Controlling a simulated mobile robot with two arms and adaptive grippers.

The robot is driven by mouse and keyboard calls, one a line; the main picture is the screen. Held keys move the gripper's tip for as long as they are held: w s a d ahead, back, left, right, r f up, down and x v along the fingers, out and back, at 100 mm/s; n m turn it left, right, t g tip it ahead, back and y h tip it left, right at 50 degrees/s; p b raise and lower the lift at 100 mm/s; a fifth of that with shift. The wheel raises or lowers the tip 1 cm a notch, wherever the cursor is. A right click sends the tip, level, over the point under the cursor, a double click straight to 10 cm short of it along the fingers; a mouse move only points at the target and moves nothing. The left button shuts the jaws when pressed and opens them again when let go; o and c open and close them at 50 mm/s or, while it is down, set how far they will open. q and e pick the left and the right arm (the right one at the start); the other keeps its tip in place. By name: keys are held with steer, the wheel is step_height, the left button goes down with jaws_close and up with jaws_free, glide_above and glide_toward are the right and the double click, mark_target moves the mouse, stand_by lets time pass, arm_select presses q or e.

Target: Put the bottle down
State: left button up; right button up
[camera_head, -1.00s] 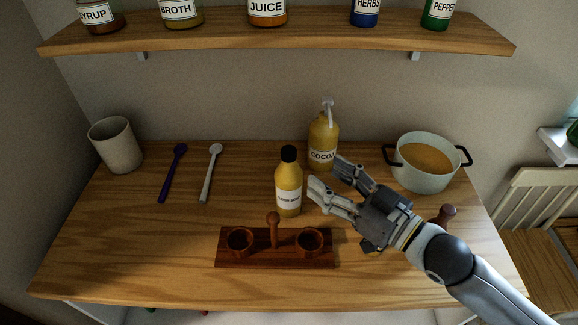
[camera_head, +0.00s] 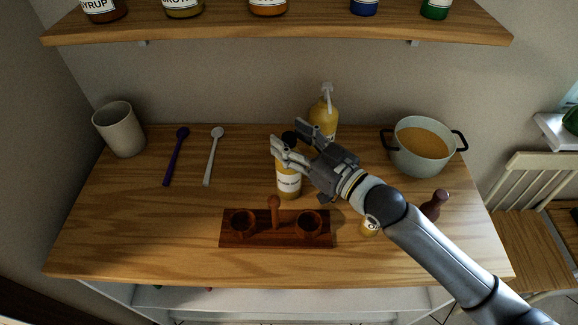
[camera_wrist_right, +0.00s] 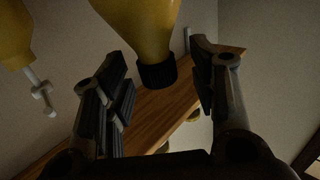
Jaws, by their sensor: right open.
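The yellow bottle (camera_head: 289,187) with a black cap and a white label stands upright on the wooden counter, behind the wooden holder. My right gripper (camera_head: 288,137) is open at the height of its cap, with a finger in front of the bottle's upper part. In the right wrist view, which looks inverted, the bottle (camera_wrist_right: 140,28) and its black cap (camera_wrist_right: 157,75) appear between the spread fingers (camera_wrist_right: 160,92). I cannot tell whether a finger touches it. My left gripper is not in view.
The wooden holder (camera_head: 276,239) with two cups is in front. A pot (camera_head: 420,150), a small jar (camera_head: 369,226) and a dark wooden piece (camera_head: 435,204) are to the right. Two spoons and a cup (camera_head: 119,130) are left. A shelf (camera_head: 280,30) hangs above.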

steer(key=shift+w+a, duration=0.45)
steer(key=shift+w, duration=0.05)
steer(key=shift+s, duration=0.1)
steer(key=shift+c, duration=0.7)
jaws_close()
steer(key=shift+r, duration=0.1)
